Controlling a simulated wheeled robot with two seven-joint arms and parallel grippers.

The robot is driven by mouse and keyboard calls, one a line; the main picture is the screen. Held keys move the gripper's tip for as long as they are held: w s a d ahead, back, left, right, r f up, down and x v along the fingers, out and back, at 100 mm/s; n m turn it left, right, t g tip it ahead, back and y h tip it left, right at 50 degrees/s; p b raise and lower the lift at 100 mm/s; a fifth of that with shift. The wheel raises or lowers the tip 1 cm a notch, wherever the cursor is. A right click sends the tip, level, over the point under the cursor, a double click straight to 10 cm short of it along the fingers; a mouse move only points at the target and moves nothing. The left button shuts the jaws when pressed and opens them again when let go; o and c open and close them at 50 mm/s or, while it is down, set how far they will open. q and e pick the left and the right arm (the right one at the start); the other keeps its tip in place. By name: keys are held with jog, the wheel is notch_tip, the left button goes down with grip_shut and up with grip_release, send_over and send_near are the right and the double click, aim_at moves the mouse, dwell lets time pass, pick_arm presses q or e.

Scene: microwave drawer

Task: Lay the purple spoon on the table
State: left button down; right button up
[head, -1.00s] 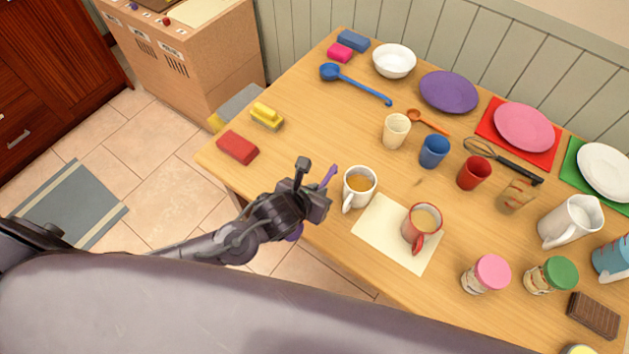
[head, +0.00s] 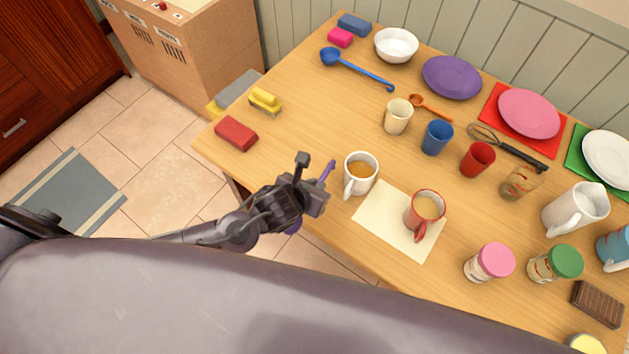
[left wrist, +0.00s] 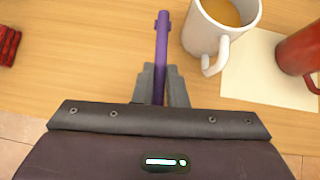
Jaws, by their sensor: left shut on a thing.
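The purple spoon (head: 327,172) is held by my left gripper (head: 318,190) at the table's front edge, left of the white mug. In the left wrist view the spoon's purple handle (left wrist: 162,45) rises between the two grey fingers of the gripper (left wrist: 161,85), which are shut on it. A bit of purple shows below the gripper in the head view; most of the spoon's lower part is hidden. The wooden table (head: 290,130) lies beyond and under the handle's end; I cannot tell whether they touch. My right gripper is not in view.
A white mug of drink (head: 360,175) stands close right of the spoon. A red mug (head: 425,210) stands on a cream mat (head: 378,222). A red block (head: 236,133) and yellow sponge (head: 265,101) lie left. Table between sponge and white mug is clear.

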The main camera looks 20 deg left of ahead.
pick_arm(q)
jog(key=shift+f+b, duration=1.1)
jog(key=shift+f, duration=1.25)
jog(key=c, duration=1.1)
grip_release()
jog(key=shift+c, duration=0.2)
jog(key=o, duration=0.6)
jog(key=shift+c, duration=0.2)
